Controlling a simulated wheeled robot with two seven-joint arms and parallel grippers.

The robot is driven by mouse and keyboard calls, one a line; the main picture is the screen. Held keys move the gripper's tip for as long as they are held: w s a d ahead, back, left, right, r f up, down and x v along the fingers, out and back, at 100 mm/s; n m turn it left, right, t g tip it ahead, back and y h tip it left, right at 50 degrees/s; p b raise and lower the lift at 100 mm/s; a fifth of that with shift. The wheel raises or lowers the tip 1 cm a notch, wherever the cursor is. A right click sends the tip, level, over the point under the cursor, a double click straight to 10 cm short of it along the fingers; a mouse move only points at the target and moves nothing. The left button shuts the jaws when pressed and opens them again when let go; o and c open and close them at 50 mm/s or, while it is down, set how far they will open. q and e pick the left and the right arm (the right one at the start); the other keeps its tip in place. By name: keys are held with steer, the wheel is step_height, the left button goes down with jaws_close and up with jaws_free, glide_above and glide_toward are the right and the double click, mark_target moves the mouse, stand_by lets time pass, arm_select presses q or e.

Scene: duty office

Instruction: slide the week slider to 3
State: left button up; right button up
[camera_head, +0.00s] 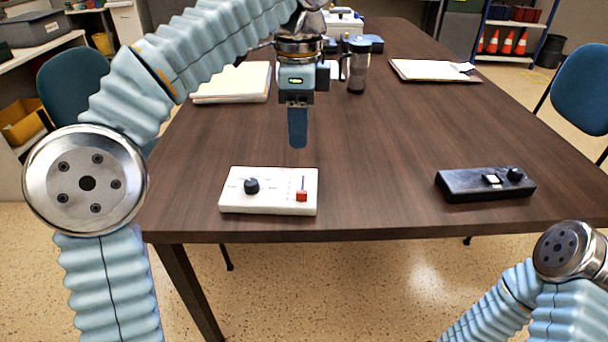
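A white control box (268,205) lies near the front edge of the brown table. It has a black round knob (251,186) on its left and a red slider (302,196) on its right, at the near end of a vertical slot. The markings beside the slot are too small to read. My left gripper (298,142) points straight down above the table, behind the box and apart from it. Its blue fingers look close together, seen from one side, so I cannot tell whether they are open. My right arm shows at the lower right; its gripper is out of view.
A black box (458,186) with a knob and a white switch lies at the table's right front. The table (390,140) between the two boxes is clear.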

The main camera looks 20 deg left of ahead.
mark_target(299, 192)
arm_select(q)
step_height(299, 192, down, 12)
steer(key=b, duration=0.3)
steer(key=shift+b, duration=0.3)
steer(key=shift+f, duration=0.65)
steer(key=shift+c, duration=0.4)
jaws_close()
